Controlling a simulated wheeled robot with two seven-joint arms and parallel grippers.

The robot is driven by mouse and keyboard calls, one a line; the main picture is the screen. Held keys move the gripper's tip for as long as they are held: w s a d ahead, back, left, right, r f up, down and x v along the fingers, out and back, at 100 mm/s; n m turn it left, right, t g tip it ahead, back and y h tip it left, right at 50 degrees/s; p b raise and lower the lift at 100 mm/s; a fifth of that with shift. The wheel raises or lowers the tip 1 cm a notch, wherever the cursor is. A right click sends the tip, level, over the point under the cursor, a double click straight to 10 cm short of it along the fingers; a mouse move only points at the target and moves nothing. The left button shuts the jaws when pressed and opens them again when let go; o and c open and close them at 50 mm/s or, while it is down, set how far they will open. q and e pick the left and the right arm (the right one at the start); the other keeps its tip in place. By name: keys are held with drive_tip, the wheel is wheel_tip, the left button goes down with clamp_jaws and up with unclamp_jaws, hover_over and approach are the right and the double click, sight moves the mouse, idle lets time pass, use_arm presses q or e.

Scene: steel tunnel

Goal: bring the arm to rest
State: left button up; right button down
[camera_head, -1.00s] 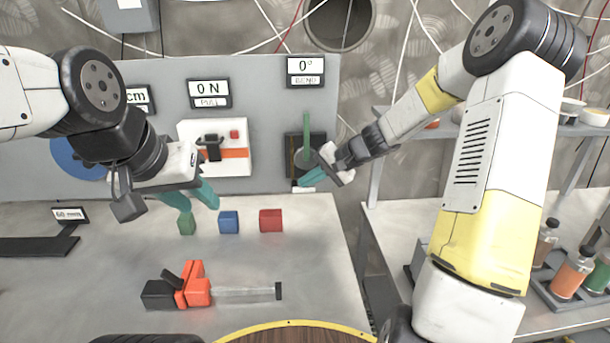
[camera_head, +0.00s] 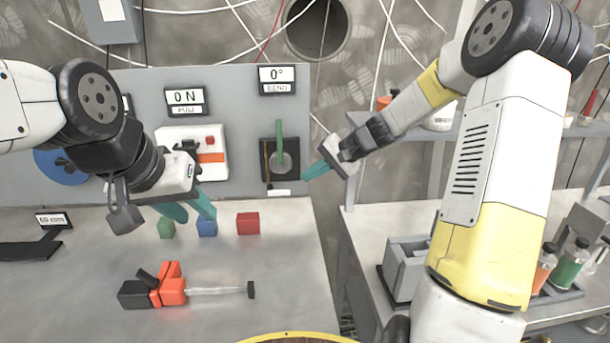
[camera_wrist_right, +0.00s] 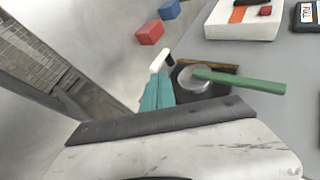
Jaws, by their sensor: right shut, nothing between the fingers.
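My right gripper (camera_head: 317,170) is in the air just right of the panel's lever, empty, its teal fingers together. In the right wrist view the shut fingers (camera_wrist_right: 157,95) show beside the lever's round metal hub. The green lever (camera_head: 280,140) stands upright on its dark plate and appears apart from the fingers. The display above it (camera_head: 277,79) reads 0°. My left gripper (camera_head: 188,210) hangs over the bench near the green and blue cubes, its two teal fingers spread apart with nothing seen between them.
A green cube (camera_head: 166,229), a blue cube (camera_head: 207,226) and a red cube (camera_head: 248,223) stand in a row on the bench. An orange and black tool (camera_head: 165,289) lies nearer. A side bench at right holds a grey box (camera_head: 405,268) and bottles (camera_head: 571,264).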

drive_tip(key=s+d+r+n+h, duration=0.1)
drive_tip(key=s+d+r+h, duration=0.1)
drive_tip(key=s, duration=0.8)
drive_tip(key=s+d+r+n+t+h, duration=0.1)
drive_tip(key=s+r, duration=0.3)
drive_tip(key=s, duration=0.6)
drive_tip(key=s+d+r+n+h, duration=0.2)
drive_tip(key=s+d+r+h, duration=0.1)
drive_tip(key=s, duration=0.7)
drive_tip(key=shift+s+r+n+h, duration=0.15)
drive_tip(key=shift+r+n+h, duration=0.2)
drive_tip(key=shift+r, duration=0.2)
